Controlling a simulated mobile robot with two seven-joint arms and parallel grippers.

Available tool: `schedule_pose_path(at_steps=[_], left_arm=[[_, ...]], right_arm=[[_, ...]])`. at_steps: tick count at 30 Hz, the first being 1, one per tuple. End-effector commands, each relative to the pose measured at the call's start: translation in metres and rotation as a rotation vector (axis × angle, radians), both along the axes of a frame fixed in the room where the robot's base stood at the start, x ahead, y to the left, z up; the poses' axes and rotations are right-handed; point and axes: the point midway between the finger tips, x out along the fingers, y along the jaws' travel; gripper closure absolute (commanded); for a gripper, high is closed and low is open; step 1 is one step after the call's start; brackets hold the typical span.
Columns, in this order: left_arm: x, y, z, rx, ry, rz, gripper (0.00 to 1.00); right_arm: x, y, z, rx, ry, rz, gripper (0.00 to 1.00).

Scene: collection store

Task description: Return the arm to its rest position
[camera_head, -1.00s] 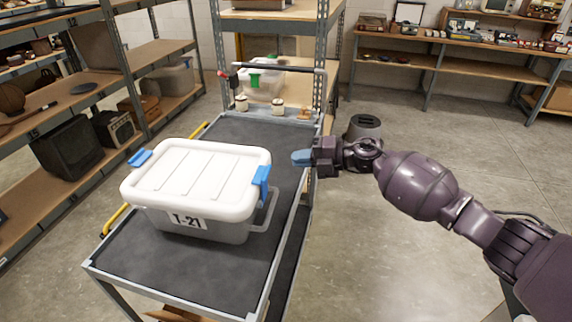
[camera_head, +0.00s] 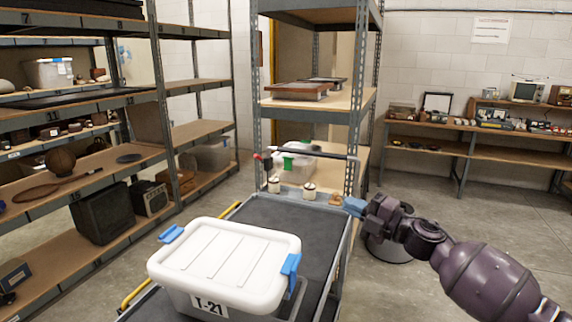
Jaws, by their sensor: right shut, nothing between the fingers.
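My right gripper (camera_head: 356,207) is shut and empty, with its blue fingertips near the far right corner of the cart. The purple right arm comes in from the lower right. A clear box with a white lid (camera_head: 226,262) and blue latches, labelled T-21, sits on the cart's dark top (camera_head: 285,228). The lid is on. The gripper is apart from the box, to its upper right in the picture. My left gripper is not in view.
Shelving with a television (camera_head: 101,213) and other objects stands at the left. A shelf unit (camera_head: 312,108) stands behind the cart. A long bench (camera_head: 470,133) lines the back wall.

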Motion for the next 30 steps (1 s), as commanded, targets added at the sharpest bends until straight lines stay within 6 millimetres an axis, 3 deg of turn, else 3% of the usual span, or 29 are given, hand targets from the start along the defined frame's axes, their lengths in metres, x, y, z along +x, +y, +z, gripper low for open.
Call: schedule_pose_path(at_steps=[4, 8, 14, 23, 30], left_arm=[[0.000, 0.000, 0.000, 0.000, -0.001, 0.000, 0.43], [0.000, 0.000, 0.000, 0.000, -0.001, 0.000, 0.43], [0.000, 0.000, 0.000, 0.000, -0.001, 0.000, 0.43], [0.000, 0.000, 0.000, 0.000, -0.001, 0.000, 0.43], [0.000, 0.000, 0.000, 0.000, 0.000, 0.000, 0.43]], right_arm=[[-0.011, -0.002, -0.013, 0.198, 0.096, -0.119, 1.00], [-0.026, -0.012, -0.041, 0.353, 0.222, -0.228, 1.00], [-0.064, -0.034, -0.105, 0.568, 0.464, -0.399, 1.00], [-0.147, -0.067, -0.204, 0.817, 0.802, -0.621, 1.00], [-0.230, -0.090, -0.270, 0.987, 0.995, -0.776, 1.00]])
